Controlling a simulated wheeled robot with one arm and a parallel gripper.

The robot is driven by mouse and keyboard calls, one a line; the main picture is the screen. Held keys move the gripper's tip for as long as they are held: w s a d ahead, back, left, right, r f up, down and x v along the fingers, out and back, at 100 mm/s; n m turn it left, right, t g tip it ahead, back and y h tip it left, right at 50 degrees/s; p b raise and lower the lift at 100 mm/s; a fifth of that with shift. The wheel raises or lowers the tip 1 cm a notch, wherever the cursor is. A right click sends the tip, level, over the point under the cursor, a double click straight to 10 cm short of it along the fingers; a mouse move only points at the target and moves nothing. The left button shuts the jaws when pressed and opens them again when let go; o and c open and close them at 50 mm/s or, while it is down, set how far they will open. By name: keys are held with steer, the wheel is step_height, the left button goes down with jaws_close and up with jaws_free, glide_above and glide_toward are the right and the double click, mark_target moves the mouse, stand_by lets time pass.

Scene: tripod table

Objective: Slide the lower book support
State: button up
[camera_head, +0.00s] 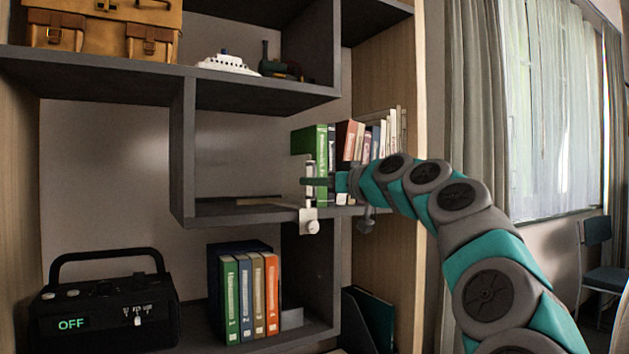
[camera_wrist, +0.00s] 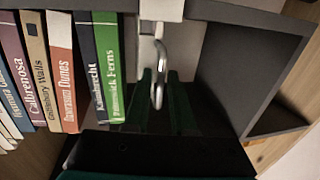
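A white metal book support (camera_head: 309,215) is at the front edge of the middle shelf (camera_head: 250,212), left of the upright books there. In the wrist view, its pale plate (camera_wrist: 160,10) and a hanging metal loop (camera_wrist: 158,75) stand beside the green book. My gripper (camera_head: 312,182) is at this support, with its fingers pointing left in the head view. In the wrist view, my gripper (camera_wrist: 160,80) has its dark green fingers apart, with the loop between them. Contact cannot be told. A small pale piece (camera_head: 292,318) shows beside the books on the bottom shelf; whether it is another support is unclear.
Several books (camera_head: 365,140) stand right of my gripper. Books (camera_head: 250,295) and a black radio (camera_head: 105,310) occupy the bottom shelf. An upright divider (camera_head: 184,150) stands to the left. The middle shelf is mostly clear between divider and support.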

steer(key=shift+a, duration=0.1)
steer(key=shift+c, duration=0.3)
jaws_close()
stand_by(1.1)
